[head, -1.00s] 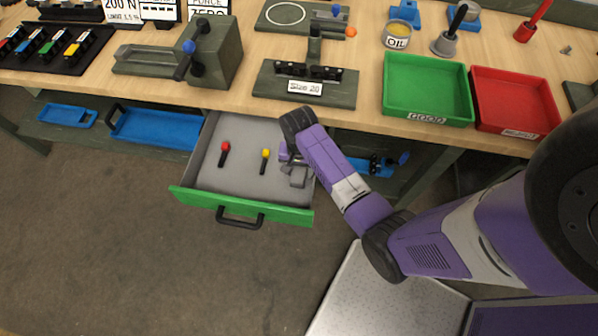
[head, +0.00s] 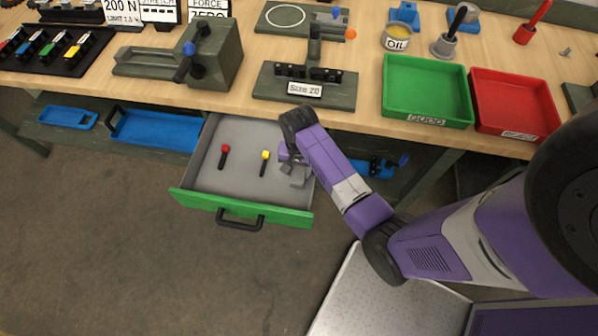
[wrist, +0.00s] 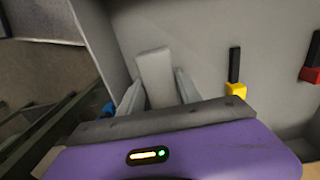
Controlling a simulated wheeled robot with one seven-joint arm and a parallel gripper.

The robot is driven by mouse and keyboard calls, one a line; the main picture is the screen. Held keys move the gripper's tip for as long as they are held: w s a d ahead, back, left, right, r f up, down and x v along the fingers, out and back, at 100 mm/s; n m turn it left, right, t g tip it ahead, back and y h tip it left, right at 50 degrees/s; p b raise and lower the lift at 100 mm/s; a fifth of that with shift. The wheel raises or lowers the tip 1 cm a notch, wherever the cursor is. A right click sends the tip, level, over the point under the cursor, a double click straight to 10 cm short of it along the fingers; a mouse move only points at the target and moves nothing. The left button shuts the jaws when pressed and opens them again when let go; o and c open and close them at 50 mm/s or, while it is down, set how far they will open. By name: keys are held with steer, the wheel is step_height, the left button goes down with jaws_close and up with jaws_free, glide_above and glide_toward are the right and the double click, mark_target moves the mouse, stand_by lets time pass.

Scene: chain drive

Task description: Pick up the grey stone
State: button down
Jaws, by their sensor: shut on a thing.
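The grey stone (wrist: 155,75) is a plain light-grey block in the wrist view. It stands between the two fingers of my gripper (wrist: 160,88), which are shut on it. In the head view my gripper (head: 294,174) is inside the open drawer, at its right side. There the stone is small and hard to tell apart from the grey fingers. I cannot tell whether the stone touches the drawer floor.
The open drawer (head: 215,180) has grey walls and a green front. A red-topped pin (head: 224,155) and a yellow-topped pin (head: 264,163) lie left of my gripper. The workbench (head: 360,60) above carries a green tray (head: 425,85) and a red tray (head: 512,100).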

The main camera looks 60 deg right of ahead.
mark_target(299, 171)
step_height(299, 171, up, 19)
steer(key=p, duration=0.4)
steer(key=shift+p, duration=0.35)
steer(key=shift+f, duration=0.1)
